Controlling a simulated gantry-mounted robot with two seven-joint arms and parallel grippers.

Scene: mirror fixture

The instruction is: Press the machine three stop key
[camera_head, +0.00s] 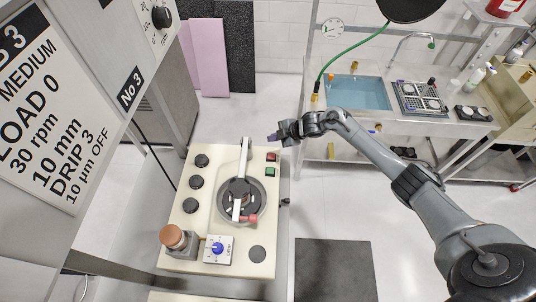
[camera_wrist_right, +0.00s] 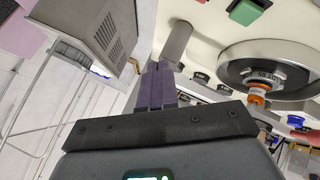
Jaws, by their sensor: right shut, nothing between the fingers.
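A cream machine (camera_head: 190,258) stands at the centre of the head view, beside a panel labelled No 3 (camera_head: 131,92). On its upper right corner a red key (camera_head: 271,157) sits just above a green key (camera_head: 270,171). My right gripper (camera_head: 273,138) is shut and empty, a little beyond the red key and apart from it. In the right wrist view its purple fingers (camera_wrist_right: 157,78) are together, with the green key (camera_wrist_right: 247,11) at the top and a small bit of red at the top edge. My left gripper is not in view.
The machine top carries a round plate (camera_head: 226,207) under a white arm, several black knobs (camera_head: 196,182), a blue dial (camera_head: 217,249) and a copper-topped post (camera_head: 173,236). A sink bench (camera_head: 375,122) stands behind at right. Clear floor lies right of the machine, with a dark mat (camera_head: 333,270).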

